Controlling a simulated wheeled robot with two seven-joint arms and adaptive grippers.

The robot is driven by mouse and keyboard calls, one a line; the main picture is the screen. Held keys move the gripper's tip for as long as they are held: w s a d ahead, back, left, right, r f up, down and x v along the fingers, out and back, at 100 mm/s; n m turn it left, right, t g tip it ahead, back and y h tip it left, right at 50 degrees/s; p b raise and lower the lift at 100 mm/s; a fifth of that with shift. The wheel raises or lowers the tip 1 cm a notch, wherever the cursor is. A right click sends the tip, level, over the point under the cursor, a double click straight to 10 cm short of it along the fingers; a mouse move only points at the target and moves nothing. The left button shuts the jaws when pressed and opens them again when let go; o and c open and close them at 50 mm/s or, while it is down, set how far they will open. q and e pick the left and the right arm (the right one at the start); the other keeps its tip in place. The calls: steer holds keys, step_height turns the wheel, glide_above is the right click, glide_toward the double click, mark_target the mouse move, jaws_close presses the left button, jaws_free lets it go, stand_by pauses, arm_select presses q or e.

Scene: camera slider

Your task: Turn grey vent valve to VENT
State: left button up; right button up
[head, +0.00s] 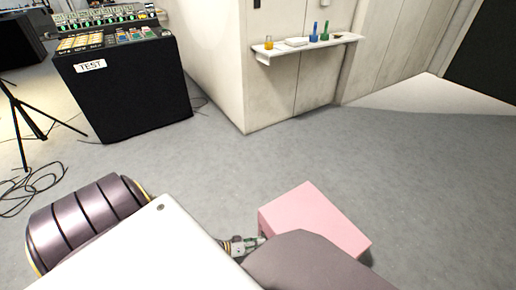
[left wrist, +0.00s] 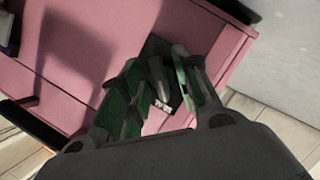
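The grey vent valve (left wrist: 158,78) shows in the left wrist view as a dark grey handle on a dark plate against a pink surface. A small white label (left wrist: 162,105) with dark lettering sits by the handle; it is too blurred to read surely. My left gripper (left wrist: 160,62) has its green-padded fingers on either side of the handle, with a gap between them; whether they touch it is unclear. In the head view my left gripper (head: 258,242) is at the left side of the pink box (head: 313,218), partly hidden by my arm. The valve is hidden there. My right gripper is not in view.
A black console (head: 125,85) marked TEST stands at the back left, near a tripod (head: 25,120) and loose cables (head: 30,190). A wall shelf (head: 305,45) holds small coloured vessels. The grey floor (head: 430,180) right of the box is clear.

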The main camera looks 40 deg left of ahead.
arm_select(q)
jaws_close()
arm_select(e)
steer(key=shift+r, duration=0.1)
arm_select(q)
steer(key=shift+m+p, duration=0.35)
steer(key=shift+m, duration=0.05)
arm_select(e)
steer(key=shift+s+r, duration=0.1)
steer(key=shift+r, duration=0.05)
arm_select(q)
steer(key=shift+s+d+m+t+y+p, duration=0.1)
steer(key=shift+m+t+y+p, duration=0.35)
steer(key=shift+m+y, duration=1.75)
steer(key=shift+s+d+m+t+y+p, duration=0.1)
steer(key=shift+m+t+y+p, duration=0.3)
steer(key=shift+m+y, duration=1.8)
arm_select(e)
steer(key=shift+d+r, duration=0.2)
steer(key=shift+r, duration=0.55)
arm_select(q)
steer(key=shift+m+h, duration=0.8)
steer(key=shift+m, duration=0.1)
